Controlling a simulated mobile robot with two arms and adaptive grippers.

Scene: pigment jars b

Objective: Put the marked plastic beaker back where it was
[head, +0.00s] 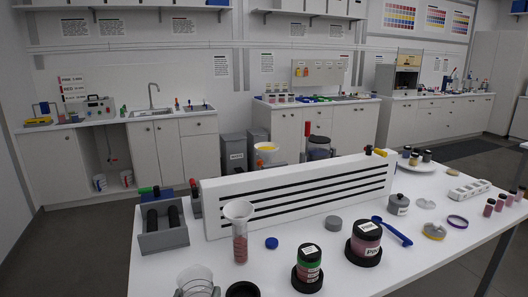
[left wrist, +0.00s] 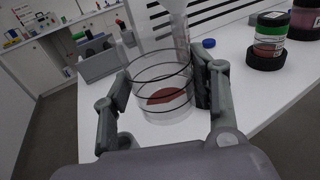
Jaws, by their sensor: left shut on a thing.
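The clear plastic beaker (left wrist: 165,68) has dark rings around it and is between the fingers of my left gripper (left wrist: 163,84), which is shut on its sides. A dark red patch (left wrist: 166,97) shows at the beaker's bottom; I cannot tell whether it is inside or beneath. The beaker (head: 195,277) also shows at the bottom edge of the head view, cut off, with a small marking on its wall. It looks upright. I cannot tell whether its base touches the white table (head: 400,265). My right gripper is not in view.
A clear cylinder with a flared top and red contents (head: 240,235) stands just beyond the beaker. A black round holder (head: 242,290) is to its right. A green-banded jar (head: 308,265), a larger jar (head: 366,238) and a blue cap (head: 271,243) are farther right. A white slotted rack (head: 300,195) stands behind.

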